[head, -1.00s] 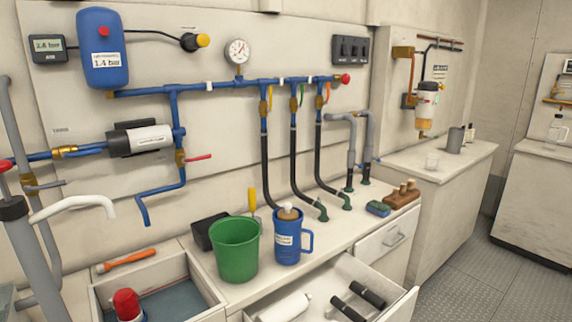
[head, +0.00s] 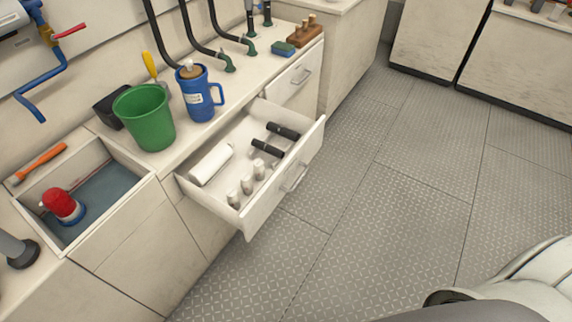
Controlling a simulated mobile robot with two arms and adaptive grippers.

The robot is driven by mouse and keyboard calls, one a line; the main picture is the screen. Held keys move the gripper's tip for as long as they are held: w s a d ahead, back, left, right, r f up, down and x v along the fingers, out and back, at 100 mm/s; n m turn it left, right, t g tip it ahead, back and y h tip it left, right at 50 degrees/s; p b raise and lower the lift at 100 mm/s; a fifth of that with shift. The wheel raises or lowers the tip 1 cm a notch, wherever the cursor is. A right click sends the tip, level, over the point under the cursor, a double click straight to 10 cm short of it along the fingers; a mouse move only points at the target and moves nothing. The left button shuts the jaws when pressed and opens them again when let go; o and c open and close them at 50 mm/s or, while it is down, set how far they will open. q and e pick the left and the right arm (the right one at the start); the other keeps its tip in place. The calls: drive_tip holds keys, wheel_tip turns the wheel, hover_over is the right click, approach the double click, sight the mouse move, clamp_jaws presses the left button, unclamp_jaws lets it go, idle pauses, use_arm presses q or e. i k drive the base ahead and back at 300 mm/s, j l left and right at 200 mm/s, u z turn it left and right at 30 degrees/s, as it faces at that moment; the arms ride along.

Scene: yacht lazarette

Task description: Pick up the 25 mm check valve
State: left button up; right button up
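An open drawer (head: 222,213) juts out from the counter front. In it lie two black cylindrical fittings (head: 283,130) (head: 267,148), a white roll (head: 211,164) and several small pale grey cylindrical pieces (head: 247,183) near the front. I cannot tell which of these, if any, is the 25 mm check valve, as no label is readable. Neither of my grippers is in view.
The counter holds a green bucket (head: 146,118), a blue jug (head: 199,98), a blue sponge (head: 283,49) and a wooden block (head: 302,32). A recessed basin (head: 122,219) holds a red-topped pump (head: 62,204). An orange tool (head: 40,163) lies beside it. The patterned floor (head: 360,190) is clear.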

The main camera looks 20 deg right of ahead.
sight(259, 168)
drive_tip(key=u, duration=1.9)
drive_tip(key=k+l+z, duration=0.1)
drive_tip(key=l+z, duration=0.3)
drive_tip(key=l, duration=0.15)
drive_tip(key=l+z, duration=0.35)
drive_tip(key=l, duration=0.25)
drive_tip(key=l+z, duration=0.4)
drive_tip(key=l, duration=0.2)
drive_tip(key=i, duration=0.05)
